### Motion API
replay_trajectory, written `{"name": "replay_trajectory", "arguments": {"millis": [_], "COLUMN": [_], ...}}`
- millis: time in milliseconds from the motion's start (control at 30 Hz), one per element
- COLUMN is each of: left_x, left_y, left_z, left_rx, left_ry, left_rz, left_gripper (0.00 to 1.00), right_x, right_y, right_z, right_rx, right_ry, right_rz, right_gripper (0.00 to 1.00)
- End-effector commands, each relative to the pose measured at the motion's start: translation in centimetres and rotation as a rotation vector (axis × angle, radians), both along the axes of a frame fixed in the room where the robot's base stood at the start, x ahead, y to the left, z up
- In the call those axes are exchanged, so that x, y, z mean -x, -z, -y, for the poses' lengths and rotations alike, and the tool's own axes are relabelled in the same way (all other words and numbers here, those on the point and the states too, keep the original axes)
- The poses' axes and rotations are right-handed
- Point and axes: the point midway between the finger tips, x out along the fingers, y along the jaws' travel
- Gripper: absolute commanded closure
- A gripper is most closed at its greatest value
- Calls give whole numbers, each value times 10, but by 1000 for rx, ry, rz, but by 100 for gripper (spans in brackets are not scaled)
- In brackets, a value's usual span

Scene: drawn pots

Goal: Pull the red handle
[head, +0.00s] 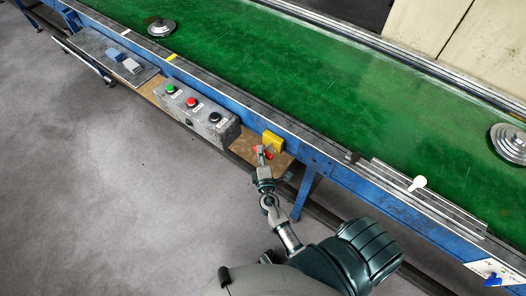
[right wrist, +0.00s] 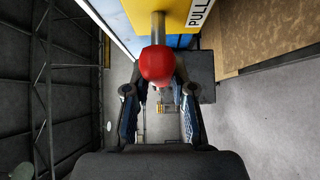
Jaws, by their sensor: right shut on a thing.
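The red handle (head: 268,155) sticks out from a yellow box (head: 273,141) on the front of the conveyor. In the right wrist view it is a round red knob (right wrist: 157,66) on a metal rod, below a yellow plate (right wrist: 180,14) marked "PULL". My right gripper (head: 262,156) is at the handle, its fingers partly covering it. In the right wrist view its two fingers (right wrist: 158,91) are on either side of the knob, shut on it. My left gripper is not in view.
A grey control box (head: 196,116) with green, red and black buttons stands left of the handle on a brown shelf (head: 245,147). The green conveyor belt (head: 290,85) carries metal discs (head: 162,27). A blue leg (head: 304,193) stands right of my gripper. The grey floor (head: 120,190) is open at left.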

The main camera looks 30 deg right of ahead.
Motion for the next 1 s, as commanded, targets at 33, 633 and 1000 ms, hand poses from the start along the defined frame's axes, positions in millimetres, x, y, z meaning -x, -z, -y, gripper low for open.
{"name": "replay_trajectory", "arguments": {"millis": [33, 633, 1000], "left_x": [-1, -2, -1], "left_y": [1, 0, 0], "left_z": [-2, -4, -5], "left_rx": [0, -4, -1], "left_ry": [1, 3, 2], "left_rz": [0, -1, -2], "left_gripper": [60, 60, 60], "right_x": [6, 5, 46], "right_y": [8, 9, 7], "right_z": [0, 2, -20], "right_rx": [-4, -7, 2], "right_ry": [12, 8, 5], "right_rz": [-15, -15, -18], "right_gripper": [100, 50, 50]}}
